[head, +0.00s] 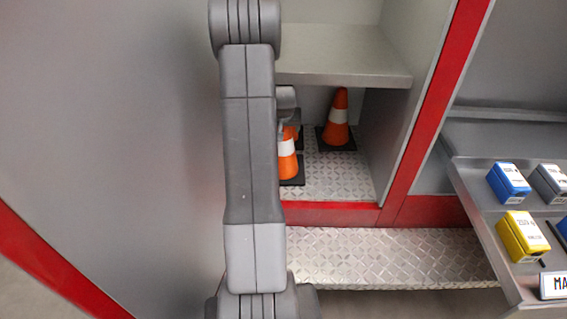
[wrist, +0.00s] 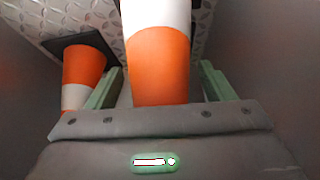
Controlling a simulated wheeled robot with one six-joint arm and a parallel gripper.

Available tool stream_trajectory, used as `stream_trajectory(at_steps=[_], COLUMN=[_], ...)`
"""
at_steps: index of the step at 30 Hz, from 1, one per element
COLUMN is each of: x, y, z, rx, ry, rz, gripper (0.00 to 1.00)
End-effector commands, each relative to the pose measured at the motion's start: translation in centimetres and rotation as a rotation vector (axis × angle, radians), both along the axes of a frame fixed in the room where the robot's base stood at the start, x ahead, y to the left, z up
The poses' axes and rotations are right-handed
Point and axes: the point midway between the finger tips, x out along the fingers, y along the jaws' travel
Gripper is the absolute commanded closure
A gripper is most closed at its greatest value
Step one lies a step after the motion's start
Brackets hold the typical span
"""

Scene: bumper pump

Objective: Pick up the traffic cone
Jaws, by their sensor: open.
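Orange cones with a white band and dark square bases stand in a low cubby. In the head view one cone (head: 337,120) stands at the back right, and a nearer cone (head: 287,160) is partly hidden by my arm. A bit of orange shows between them, also mostly hidden. In the wrist view a large cone (wrist: 160,65) lies between the green fingers of my open gripper (wrist: 158,86), with a gap on both sides. Its tip is hidden by the gripper body. Another cone (wrist: 83,68) is left of the left finger.
A grey shelf (head: 345,62) hangs over the cones. The cubby has a diamond-plate floor (head: 335,180), a grey right wall and a red front edge (head: 330,213). A tray (head: 475,200) with blue, yellow and grey boxes is at the right.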

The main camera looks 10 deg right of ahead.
Motion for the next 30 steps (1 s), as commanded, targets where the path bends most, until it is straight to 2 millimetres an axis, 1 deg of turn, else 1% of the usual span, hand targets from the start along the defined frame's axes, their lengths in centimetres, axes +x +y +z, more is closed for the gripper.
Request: stream_trajectory(at_steps=[6,7,18,30], x=[0.03,0.02,0.0,0.01], y=[-0.02,-0.02,0.0,-0.01], z=[-0.08,-0.09,-0.09,0.02], rx=[0.0,0.0,0.0,0.0], ry=[0.0,0.0,0.001,0.0], rz=[0.0,0.0,0.0,0.0], gripper=[0.24,0.28,1.0,1.0])
